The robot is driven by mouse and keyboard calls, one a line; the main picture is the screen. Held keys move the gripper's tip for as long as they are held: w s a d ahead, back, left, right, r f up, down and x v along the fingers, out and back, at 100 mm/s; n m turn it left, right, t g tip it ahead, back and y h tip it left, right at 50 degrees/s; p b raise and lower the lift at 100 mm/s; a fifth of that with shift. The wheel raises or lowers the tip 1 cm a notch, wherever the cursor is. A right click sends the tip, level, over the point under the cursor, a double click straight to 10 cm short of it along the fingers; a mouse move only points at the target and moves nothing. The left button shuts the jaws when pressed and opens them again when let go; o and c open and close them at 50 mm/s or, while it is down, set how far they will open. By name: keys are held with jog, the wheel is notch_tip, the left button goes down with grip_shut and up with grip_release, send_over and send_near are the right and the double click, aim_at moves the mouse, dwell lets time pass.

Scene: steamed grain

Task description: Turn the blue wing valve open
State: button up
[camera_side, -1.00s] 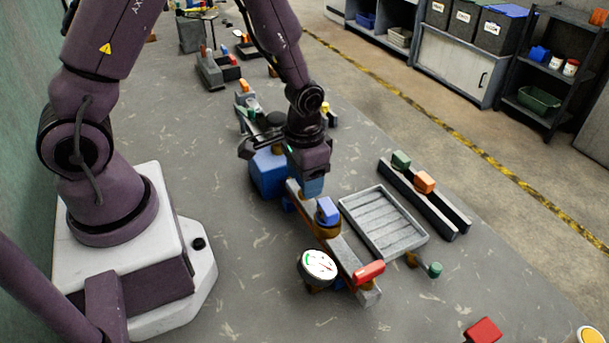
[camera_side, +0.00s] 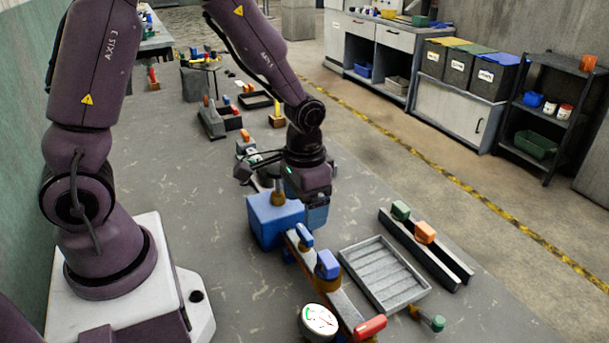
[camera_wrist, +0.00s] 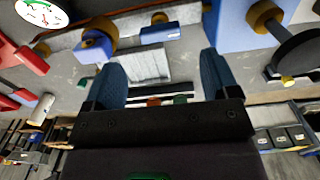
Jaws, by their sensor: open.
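Two blue handles sit on a rail with brass fittings. The nearer blue handle (camera_side: 327,264) is larger and stands on a brass stem; it shows in the wrist view (camera_wrist: 95,47) at upper left. The farther blue handle (camera_side: 304,236) is slimmer, close to a blue box (camera_side: 270,222), and shows in the wrist view (camera_wrist: 160,33) near top centre. I cannot tell for sure which one is the wing valve. My gripper (camera_side: 317,218) is beside the blue box, above and just behind the farther handle. Its blue fingers (camera_wrist: 162,82) are apart with nothing gripped between them.
A white gauge (camera_side: 318,320) and a red handle (camera_side: 369,327) are at the rail's near end. A grey slatted tray (camera_side: 383,274) lies right of the rail. Beyond it, a dark track carries green and orange blocks (camera_side: 425,232).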

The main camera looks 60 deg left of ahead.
aim_at(302, 232)
notch_tip(302, 232, up, 7)
jog(key=shift+f, duration=0.15)
jog(key=s+d+r+t, duration=0.1)
jog(key=s+r+t, duration=0.4)
jog(key=s+r, duration=0.7)
jog(key=shift+r+t, duration=0.3)
jog(key=shift+r, duration=0.45)
